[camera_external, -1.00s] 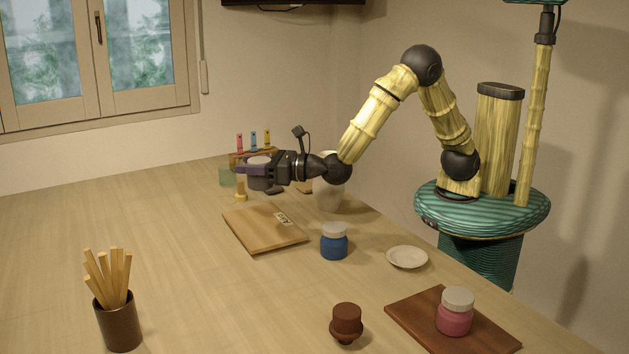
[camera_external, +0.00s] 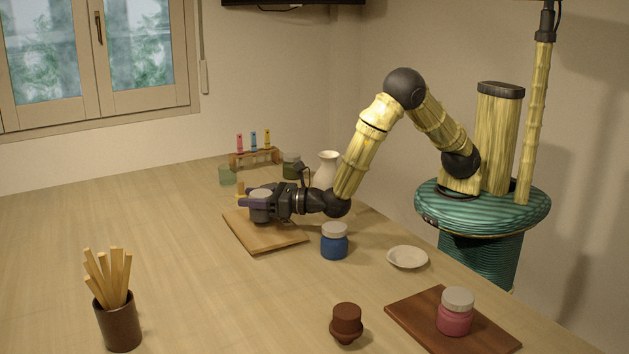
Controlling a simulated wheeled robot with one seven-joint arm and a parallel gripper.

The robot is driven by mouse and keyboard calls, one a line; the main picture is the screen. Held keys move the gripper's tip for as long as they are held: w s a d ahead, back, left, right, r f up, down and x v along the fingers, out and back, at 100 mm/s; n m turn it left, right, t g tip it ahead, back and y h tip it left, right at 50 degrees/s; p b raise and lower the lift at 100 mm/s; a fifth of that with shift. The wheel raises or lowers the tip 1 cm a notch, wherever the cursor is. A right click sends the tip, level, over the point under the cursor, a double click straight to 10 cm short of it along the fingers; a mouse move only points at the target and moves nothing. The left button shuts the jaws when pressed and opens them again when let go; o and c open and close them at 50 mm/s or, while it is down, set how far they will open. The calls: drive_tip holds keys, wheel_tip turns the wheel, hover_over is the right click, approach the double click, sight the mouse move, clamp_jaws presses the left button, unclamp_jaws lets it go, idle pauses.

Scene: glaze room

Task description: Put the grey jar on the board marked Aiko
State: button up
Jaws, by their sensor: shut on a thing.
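The grey jar (camera_external: 260,211), with a paler lid, is held upright between the purple fingers of my gripper (camera_external: 257,203). My gripper is shut on it. The jar is over the back part of a light wooden board (camera_external: 266,240). I cannot tell whether its base touches the board or hangs just above it. The board's label, a small white tag seen a second ago, is now hidden behind my gripper.
A blue jar (camera_external: 334,243) stands just right of the board, with a white dish (camera_external: 407,257) beyond. A pink jar (camera_external: 454,318) stands on a darker board (camera_external: 408,314).

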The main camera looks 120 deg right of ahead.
drive_tip(key=shift+f, duration=0.6)
drive_tip(key=shift+f, duration=0.1)
drive_tip(key=o, duration=1.1)
drive_tip(key=b+v, duration=0.1)
drive_tip(key=v, duration=0.6)
drive_tip(key=shift+s+a, duration=0.15)
drive_tip(key=shift+s, duration=0.1)
